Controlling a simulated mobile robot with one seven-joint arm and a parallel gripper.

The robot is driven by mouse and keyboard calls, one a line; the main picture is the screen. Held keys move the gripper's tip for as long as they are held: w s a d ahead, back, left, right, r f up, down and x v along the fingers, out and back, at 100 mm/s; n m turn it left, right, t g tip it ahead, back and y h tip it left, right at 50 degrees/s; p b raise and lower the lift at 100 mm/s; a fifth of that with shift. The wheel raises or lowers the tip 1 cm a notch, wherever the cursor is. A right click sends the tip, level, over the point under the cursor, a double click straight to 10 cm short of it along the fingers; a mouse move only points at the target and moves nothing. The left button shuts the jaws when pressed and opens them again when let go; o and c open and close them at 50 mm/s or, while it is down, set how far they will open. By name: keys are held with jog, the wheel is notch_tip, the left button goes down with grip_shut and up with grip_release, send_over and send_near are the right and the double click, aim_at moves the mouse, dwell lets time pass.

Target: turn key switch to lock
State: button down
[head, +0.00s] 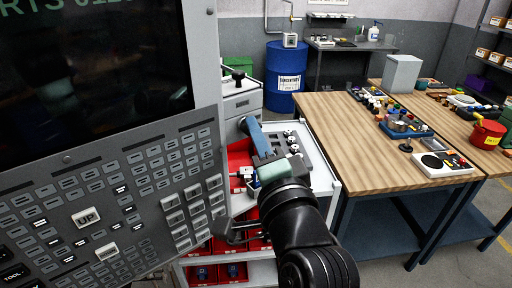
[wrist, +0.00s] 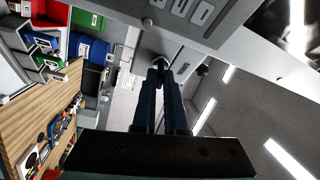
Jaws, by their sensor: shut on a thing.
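My gripper (head: 247,122) reaches up along the right edge of the grey control panel (head: 150,170), its blue fingers close together. In the wrist view the fingertips (wrist: 159,68) are shut on the small dark key of the key switch (wrist: 153,48), at the panel's edge. In the head view the key is hidden behind the panel edge and the fingers. The switch's markings and the angle of the key cannot be read in either view.
A dark screen (head: 90,60) and rows of buttons fill the left. Behind my arm stands a cart with red bins (head: 238,160). A wooden workbench (head: 335,120) with parts stands at right, a blue drum (head: 286,70) behind. Floor shows at the lower right.

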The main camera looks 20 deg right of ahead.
jog(key=n+t+y+b, duration=0.1)
jog(key=n+y+b, duration=0.1)
jog(key=n+b, duration=0.4)
jog(key=n+t+y+b, duration=0.1)
jog(key=n+y+b, duration=0.2)
jog(key=n+b, duration=0.3)
jog(key=n+y+b, duration=0.3)
jog(key=n+b, duration=0.4)
jog(key=b, duration=0.3)
jog(key=shift+d+f+t, duration=0.25)
jog(key=shift+f+t, duration=0.05)
jog(key=shift+t, duration=0.1)
jog(key=shift+r, duration=0.1)
jog(key=c, duration=1)
grip_release()
jog(key=shift+o, duration=0.2)
